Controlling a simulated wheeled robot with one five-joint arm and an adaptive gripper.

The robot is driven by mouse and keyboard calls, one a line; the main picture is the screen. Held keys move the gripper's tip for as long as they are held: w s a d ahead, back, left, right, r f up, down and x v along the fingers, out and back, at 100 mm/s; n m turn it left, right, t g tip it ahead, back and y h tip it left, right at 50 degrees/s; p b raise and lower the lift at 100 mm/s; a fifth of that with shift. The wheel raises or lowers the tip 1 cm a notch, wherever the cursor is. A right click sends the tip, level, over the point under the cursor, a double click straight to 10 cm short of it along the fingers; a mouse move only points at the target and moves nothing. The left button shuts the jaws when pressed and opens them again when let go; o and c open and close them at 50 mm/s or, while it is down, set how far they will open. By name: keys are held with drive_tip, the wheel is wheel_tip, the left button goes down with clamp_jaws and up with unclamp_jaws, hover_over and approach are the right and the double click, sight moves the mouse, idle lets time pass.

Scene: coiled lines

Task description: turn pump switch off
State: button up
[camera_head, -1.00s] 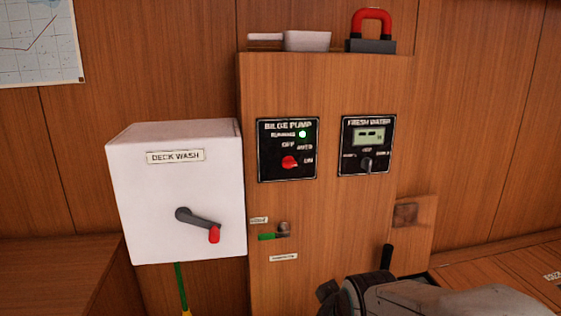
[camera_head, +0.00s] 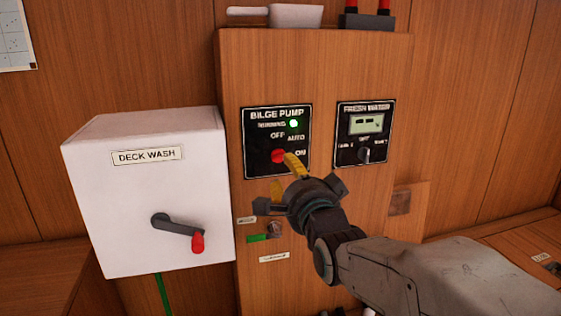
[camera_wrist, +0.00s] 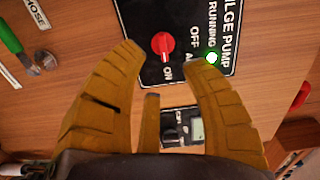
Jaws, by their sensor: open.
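The bilge pump panel (camera_head: 270,115) is black, on the front of a wooden cabinet, with labels OFF, AUTO and ON. Its red rotary knob (camera_head: 278,156) also shows in the wrist view (camera_wrist: 163,45). The green running light (camera_head: 293,124) is lit. The knob's light mark seems to point toward ON. My gripper (camera_head: 284,174) has yellow fingers and is just in front of the panel, below the knob. In the wrist view the fingers (camera_wrist: 160,62) are spread apart and empty, with the knob seen between their tips. I cannot tell the exact gap to the knob.
The fresh water panel (camera_head: 364,133) is to the right. A white deck wash box (camera_head: 145,195) with a red-tipped crank juts out at left. A red-and-dark object (camera_head: 366,20) stands on the cabinet top.

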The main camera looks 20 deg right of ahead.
sight(281, 161)
drive_tip(key=shift+m, duration=0.5)
drive_tip(key=shift+w, duration=3.65)
drive_tip(key=shift+c, duration=0.3)
clamp_jaws()
